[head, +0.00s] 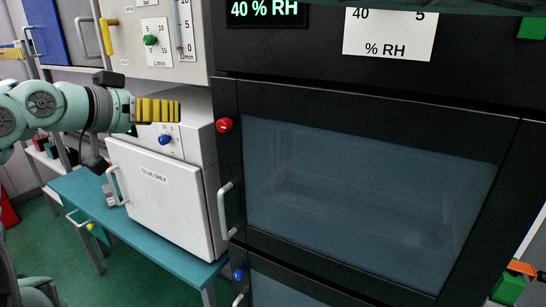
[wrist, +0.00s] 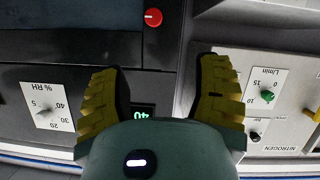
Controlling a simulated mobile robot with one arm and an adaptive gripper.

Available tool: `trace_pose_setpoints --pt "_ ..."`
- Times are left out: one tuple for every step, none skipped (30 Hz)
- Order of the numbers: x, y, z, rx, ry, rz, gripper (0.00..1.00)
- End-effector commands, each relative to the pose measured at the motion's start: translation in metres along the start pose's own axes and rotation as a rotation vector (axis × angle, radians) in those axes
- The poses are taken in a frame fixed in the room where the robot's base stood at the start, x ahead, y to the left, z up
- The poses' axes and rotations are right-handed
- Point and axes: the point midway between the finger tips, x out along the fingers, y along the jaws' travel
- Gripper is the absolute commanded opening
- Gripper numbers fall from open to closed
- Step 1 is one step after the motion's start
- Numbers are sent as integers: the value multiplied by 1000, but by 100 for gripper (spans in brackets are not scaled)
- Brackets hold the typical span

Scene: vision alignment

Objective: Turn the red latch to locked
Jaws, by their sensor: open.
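The red latch (head: 223,125) is a small round red knob on the black frame at the upper left of the dark-windowed cabinet door (head: 370,185). In the wrist view the red latch (wrist: 153,17) lies near the top edge, ahead of the fingers, with a small light mark on it. Whether it stands locked is too small to tell. My gripper (head: 178,111) has yellow ribbed fingers and is left of the latch in the head view, apart from it. In the wrist view my gripper (wrist: 162,75) is open, with nothing between its two fingers.
A white cabinet (head: 155,200) with a blue knob (head: 165,139) stands left on a teal bench (head: 150,238). A panel with a green knob (head: 150,40) is above it. A door handle (head: 226,210) projects below the latch. Another blue knob (head: 238,274) sits lower.

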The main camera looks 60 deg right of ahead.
Motion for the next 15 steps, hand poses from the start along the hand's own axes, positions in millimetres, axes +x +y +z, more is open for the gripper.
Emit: trace_pose_setpoints --pt "2 5 4 14 -24 12 64" --pt "2 7 6 18 -35 15 64" --pt "3 8 7 21 -45 19 64" --pt "4 9 7 21 -49 21 64" --pt "5 9 7 20 -51 22 64" --pt "8 10 7 17 -51 24 64" --pt "10 10 6 15 -50 25 64" --pt "13 10 6 14 -51 24 64" --pt "17 10 6 14 -53 25 64" --pt "20 10 6 14 -53 25 64" --pt "24 11 6 14 -53 26 64" --pt "30 11 6 17 -53 23 64" --pt "34 11 6 15 -51 23 64" --pt "38 11 6 13 -51 25 64" --pt "43 12 7 14 -52 27 64"
